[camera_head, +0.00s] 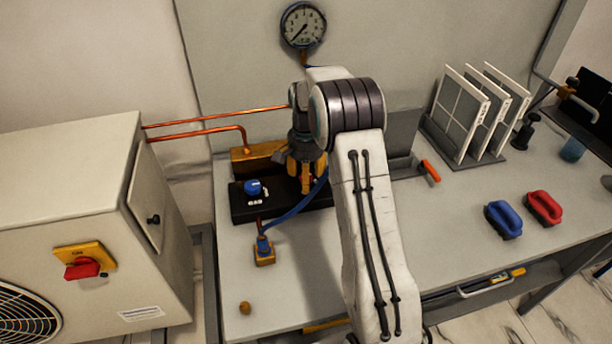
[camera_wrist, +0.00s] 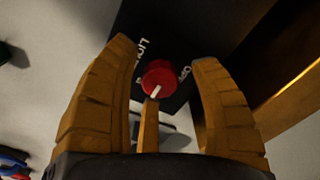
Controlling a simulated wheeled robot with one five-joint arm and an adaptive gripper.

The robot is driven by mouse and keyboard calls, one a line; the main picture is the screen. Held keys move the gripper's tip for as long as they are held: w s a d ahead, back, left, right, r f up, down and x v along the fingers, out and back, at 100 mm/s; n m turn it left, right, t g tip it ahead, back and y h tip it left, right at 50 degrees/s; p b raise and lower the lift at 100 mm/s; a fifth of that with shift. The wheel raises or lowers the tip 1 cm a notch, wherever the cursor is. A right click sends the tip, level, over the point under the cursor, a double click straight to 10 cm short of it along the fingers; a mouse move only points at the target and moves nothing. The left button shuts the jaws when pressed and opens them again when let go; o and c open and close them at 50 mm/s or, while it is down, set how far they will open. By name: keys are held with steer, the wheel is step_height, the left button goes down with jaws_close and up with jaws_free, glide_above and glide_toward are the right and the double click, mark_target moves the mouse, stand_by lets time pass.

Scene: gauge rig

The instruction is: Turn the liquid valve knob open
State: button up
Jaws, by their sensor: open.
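The liquid valve knob (camera_wrist: 158,80) is red with a white pointer line and sits on a black block (camera_wrist: 170,30) in the wrist view. White lettering, partly hidden by my fingers, shows on either side of it. My gripper (camera_wrist: 165,75) is open, with its orange fingers on the left and right of the knob. I cannot tell whether they touch it. In the head view my gripper (camera_head: 305,172) points down over the right part of the black block, and the red knob is hidden behind it.
A blue gas knob (camera_head: 253,188) stands on the left of the block, with a blue hose (camera_head: 298,210) nearby. Copper pipes (camera_head: 215,121) run from the grey unit (camera_head: 75,200). A gauge (camera_head: 303,25) hangs behind. Framed panels (camera_head: 470,115) and two brushes (camera_head: 503,220) are at right.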

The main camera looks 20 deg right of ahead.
steer(key=shift+c, duration=0.4)
jaws_close()
steer(key=n, duration=0.8)
steer(key=shift+n+p, duration=0.3)
steer(key=shift+p, duration=0.05)
steer(key=n, duration=0.4)
steer(key=shift+s+f+n, duration=0.1)
steer(key=shift+n, duration=2.5)
